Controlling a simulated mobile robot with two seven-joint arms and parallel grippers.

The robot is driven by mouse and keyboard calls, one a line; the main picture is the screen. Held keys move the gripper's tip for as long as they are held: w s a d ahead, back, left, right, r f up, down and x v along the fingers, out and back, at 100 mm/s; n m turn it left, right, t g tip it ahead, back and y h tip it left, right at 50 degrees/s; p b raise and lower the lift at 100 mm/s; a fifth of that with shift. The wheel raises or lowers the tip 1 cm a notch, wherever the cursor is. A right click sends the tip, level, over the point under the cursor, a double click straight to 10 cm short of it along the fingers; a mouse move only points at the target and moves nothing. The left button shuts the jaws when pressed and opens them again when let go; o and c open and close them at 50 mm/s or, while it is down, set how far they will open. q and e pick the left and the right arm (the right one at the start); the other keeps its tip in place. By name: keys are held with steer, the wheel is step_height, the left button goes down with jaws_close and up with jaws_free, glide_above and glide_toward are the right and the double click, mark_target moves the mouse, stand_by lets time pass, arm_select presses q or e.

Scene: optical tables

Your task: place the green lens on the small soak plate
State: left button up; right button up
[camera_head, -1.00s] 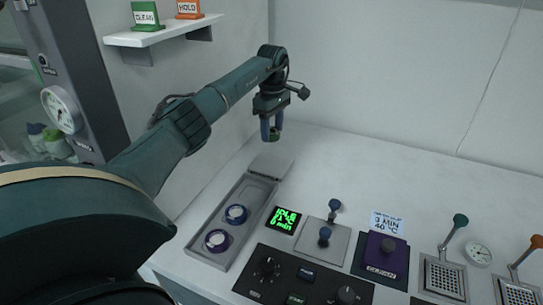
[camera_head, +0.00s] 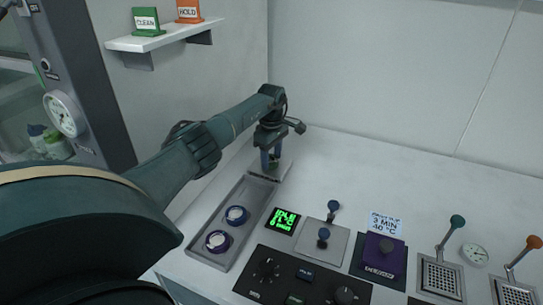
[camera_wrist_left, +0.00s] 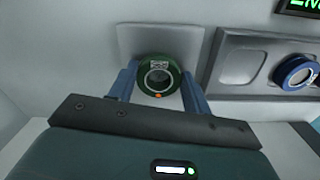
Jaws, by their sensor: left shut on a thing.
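My left gripper (camera_head: 270,160) is shut on the green lens, a dark green ring with a clear centre and a small orange mark. The green lens (camera_wrist_left: 159,75) shows between the blue fingers in the left wrist view. In the head view the fingers mostly hide it. The small soak plate (camera_head: 285,172) is a grey square at the far end of the long tray. It also shows in the left wrist view (camera_wrist_left: 128,38), right behind the lens. The lens is over the plate; I cannot tell whether they touch. My right gripper is not in view.
A green-lit display (camera_head: 283,221), a knob panel (camera_head: 320,270), a lever plate (camera_head: 322,240) and a purple block (camera_head: 381,256) stand to the right. The back of the table is clear.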

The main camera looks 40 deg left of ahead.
mark_target(272, 160)
arm_select(q)
steer(key=o, duration=1)
steer(key=shift+f, duration=0.1)
step_height(272, 160, up, 12)
steer(key=shift+r+b, duration=0.2)
steer(key=shift+b, duration=0.35)
steer(key=shift+f, duration=0.1)
